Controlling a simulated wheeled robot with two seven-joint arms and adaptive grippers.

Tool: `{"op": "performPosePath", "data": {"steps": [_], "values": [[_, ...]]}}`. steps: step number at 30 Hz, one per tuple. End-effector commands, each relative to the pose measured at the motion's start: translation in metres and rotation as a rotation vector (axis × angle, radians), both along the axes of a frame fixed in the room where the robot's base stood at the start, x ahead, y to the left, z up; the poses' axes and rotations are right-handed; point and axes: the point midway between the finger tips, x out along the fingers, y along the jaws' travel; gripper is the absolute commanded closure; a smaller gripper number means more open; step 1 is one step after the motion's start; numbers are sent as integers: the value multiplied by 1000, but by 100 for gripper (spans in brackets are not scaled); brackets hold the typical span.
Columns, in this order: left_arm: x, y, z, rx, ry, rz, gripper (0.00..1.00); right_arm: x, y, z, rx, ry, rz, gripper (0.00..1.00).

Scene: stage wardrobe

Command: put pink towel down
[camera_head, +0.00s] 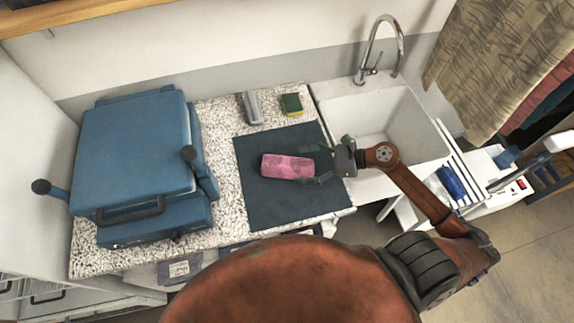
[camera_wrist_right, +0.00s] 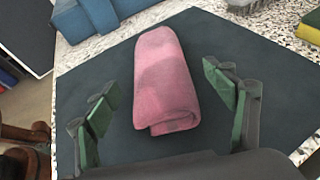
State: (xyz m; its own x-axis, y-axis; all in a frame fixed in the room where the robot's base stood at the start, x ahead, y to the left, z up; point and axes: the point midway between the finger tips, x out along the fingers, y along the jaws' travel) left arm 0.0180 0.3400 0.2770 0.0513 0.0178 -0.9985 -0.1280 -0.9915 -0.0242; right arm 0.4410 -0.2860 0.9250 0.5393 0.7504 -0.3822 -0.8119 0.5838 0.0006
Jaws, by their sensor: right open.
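The pink towel (camera_head: 288,167) is folded into a roll and lies on a dark mat (camera_head: 262,207) on the counter. My right gripper (camera_head: 318,164) is at the towel's right end in the head view, with its fingers spread. In the right wrist view the towel (camera_wrist_right: 166,80) lies between and ahead of the open green-padded fingers (camera_wrist_right: 160,105). Gaps show between the towel and both fingers. My left gripper is in neither view.
A blue press-like machine (camera_head: 137,155) stands on the left of the speckled counter (camera_head: 218,115). A sponge (camera_head: 292,104) and a grey brush-like object (camera_head: 252,107) lie behind the mat. A white sink (camera_head: 357,116) with a tap (camera_head: 385,45) is at the right.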

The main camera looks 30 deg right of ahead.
Motion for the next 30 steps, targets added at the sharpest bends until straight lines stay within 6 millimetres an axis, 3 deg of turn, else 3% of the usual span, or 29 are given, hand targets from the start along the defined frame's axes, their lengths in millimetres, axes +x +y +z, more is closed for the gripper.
{"op": "performPosePath", "data": {"steps": [9,19,30], "values": [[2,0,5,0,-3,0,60,23,36,-12,1,-2,4,23],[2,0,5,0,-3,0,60,27,42,-16,0,-1,4,23],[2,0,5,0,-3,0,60,27,42,-16,-1,-1,5,49]]}}
